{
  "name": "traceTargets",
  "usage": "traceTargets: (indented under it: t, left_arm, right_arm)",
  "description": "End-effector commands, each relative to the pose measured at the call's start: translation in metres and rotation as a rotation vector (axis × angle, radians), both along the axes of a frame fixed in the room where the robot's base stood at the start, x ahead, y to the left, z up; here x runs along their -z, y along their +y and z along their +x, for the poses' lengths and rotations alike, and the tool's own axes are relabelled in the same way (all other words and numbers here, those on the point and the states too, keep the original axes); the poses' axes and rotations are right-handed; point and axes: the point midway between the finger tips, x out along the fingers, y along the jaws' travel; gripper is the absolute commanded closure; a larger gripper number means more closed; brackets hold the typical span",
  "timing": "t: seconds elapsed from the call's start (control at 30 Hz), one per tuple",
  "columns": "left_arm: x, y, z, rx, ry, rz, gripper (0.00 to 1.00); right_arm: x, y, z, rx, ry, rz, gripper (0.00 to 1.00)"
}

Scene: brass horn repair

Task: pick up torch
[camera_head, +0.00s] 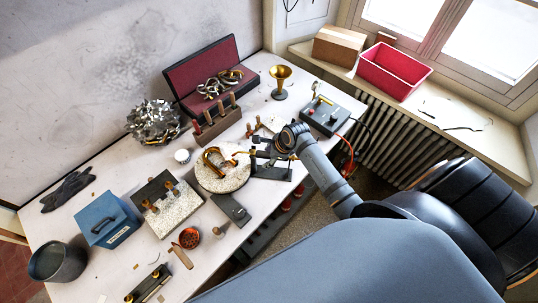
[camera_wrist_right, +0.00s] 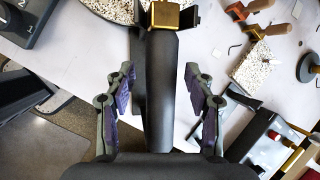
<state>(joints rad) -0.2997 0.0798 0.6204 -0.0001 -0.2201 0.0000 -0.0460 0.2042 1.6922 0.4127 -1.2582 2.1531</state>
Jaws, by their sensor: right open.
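The torch has a dark body and a brass-coloured part at its front. In the wrist view its dark body (camera_wrist_right: 158,90) runs up the middle between my right gripper's fingers (camera_wrist_right: 163,98), with white table visible on both sides of it. The brass part (camera_wrist_right: 168,16) shows at the top. My right gripper is open, with a finger on either side of the body and gaps between. In the head view the right gripper (camera_head: 288,138) is at the table's front edge, by a dark stand (camera_head: 270,172), and hides much of the torch. My left gripper is out of view.
A round speckled board (camera_head: 222,180) with a brass piece lies left of the gripper. A grey box with knobs (camera_head: 333,115) stands to the right, with a brass bell (camera_head: 280,77) behind. A wooden tool rack (camera_head: 216,124) stands farther back. The table (camera_head: 110,165) is crowded.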

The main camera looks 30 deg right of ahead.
Motion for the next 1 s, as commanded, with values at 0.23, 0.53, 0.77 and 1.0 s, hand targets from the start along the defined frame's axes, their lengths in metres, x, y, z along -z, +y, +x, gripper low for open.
traceTargets:
  t: [0.23, 0.53, 0.77, 1.0]
  left_arm:
    - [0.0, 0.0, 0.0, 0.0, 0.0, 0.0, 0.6]
    - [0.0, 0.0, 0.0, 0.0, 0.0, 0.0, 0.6]
    - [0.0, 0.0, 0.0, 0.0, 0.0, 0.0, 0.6]
    - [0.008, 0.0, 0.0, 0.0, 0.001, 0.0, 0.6]
  right_arm:
    - [0.0, 0.0, 0.0, 0.0, 0.0, 0.0, 0.58]
    - [0.0, 0.0, 0.0, 0.0, 0.0, 0.0, 0.99]
    - [0.0, 0.0, 0.0, 0.0, -0.001, 0.0, 1.0]
    - [-0.013, 0.0, 0.001, -0.001, -0.005, -0.001, 1.0]
